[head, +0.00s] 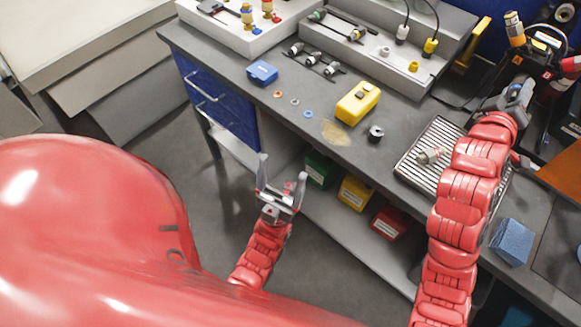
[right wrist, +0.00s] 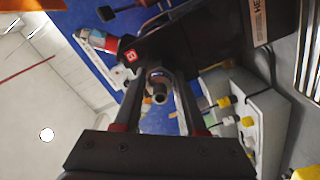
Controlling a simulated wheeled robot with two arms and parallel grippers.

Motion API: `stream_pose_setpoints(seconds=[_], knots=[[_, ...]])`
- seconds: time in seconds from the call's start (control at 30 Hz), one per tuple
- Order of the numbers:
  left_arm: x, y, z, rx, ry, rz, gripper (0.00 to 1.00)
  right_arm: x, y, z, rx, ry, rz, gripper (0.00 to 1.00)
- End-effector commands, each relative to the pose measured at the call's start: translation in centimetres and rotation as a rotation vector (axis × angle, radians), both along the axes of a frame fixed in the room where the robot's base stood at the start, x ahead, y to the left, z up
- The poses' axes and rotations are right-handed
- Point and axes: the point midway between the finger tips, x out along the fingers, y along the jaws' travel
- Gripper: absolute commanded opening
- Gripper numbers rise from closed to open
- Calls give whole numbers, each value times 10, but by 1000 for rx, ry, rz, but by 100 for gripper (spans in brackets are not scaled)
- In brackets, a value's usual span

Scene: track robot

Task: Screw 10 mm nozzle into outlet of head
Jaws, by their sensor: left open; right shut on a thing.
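My right gripper (head: 517,92) is at the black machine head (head: 545,72) at the right end of the bench. In the right wrist view its fingers (right wrist: 160,90) are shut on a small dark cylindrical part (right wrist: 160,97), which looks like the nozzle. The black head (right wrist: 225,35) lies just beyond the fingers there, with a red B label and partly visible lettering. I cannot tell whether the nozzle touches the outlet; the outlet itself is hidden. My left gripper (head: 281,185) is open and empty, in front of the bench over the floor.
A ribbed drain tray (head: 408,168) holds a small metal fitting (head: 432,155). A yellow box (head: 357,103), black ring (head: 376,132), blue box (head: 262,73) and small rings lie on the bench. A blue sponge (head: 512,242) sits at right. Coloured bins stand on the lower shelf.

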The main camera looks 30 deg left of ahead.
Motion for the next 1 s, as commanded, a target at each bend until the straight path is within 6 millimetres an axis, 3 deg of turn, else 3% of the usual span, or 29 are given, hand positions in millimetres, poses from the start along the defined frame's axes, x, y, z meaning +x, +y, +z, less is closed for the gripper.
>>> stream_pose_setpoints(seconds=[1.0], knots=[[0,0,-63,0,0,0,81,0,0,-3,415,-120,0,0]])
